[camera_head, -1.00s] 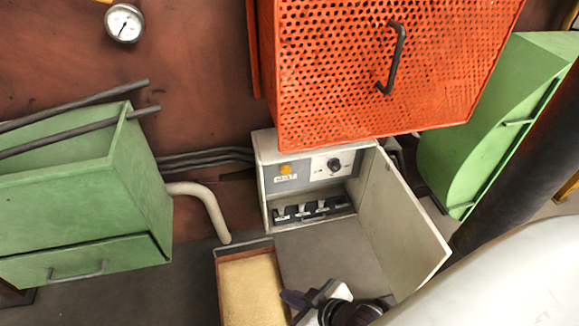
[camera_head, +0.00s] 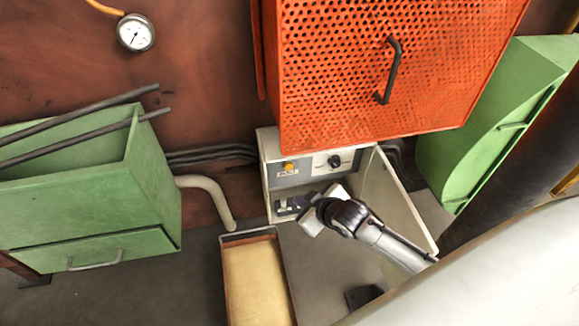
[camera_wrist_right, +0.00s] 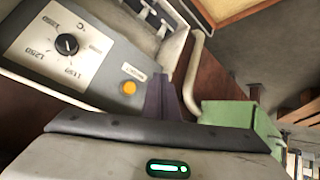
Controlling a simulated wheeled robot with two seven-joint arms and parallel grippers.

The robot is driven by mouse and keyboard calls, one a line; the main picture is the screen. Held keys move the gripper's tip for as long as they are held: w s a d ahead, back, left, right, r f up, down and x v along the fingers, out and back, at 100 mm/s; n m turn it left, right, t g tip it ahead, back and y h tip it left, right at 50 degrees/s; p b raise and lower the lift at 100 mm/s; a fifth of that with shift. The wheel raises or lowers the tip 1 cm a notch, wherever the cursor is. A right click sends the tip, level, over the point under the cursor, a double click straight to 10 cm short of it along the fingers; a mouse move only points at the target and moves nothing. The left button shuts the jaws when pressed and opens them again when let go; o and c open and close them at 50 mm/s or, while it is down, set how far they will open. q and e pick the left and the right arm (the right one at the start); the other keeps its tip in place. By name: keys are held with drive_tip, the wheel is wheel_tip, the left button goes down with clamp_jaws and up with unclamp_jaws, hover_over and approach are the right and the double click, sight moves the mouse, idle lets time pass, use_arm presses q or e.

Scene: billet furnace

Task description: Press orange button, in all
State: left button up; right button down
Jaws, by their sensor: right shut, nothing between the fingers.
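The orange button (camera_head: 289,166) sits on the grey panel at the upper left of the open control box (camera_head: 263,180). In the right wrist view the orange button (camera_wrist_right: 128,88) shows beside a white label, left of the fingers. My right gripper (camera_wrist_right: 168,97) is shut and empty, its dark fingers together and apart from the button as seen there. In the head view my right gripper (camera_head: 308,213) is in front of the lower part of the box, below and right of the button, and hides part of the switches. My left gripper is not in view.
A dark dial (camera_head: 335,161) is right of the button. The box door (camera_head: 385,200) stands open at the right. A red perforated cabinet (camera_head: 390,70) hangs above. A sand-coloured tray (camera_head: 255,280) lies below, and a green bin (camera_head: 90,190) stands at left.

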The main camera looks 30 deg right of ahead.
sight(288, 166)
drive_tip(key=w+d+b, duration=0.2)
drive_tip(key=w+b, duration=0.3)
drive_tip(key=w, duration=0.3)
drive_tip(key=shift+w, duration=0.25)
drive_tip(key=shift+w+d, duration=0.15)
idle(1.9)
drive_tip(key=shift+w, duration=0.3)
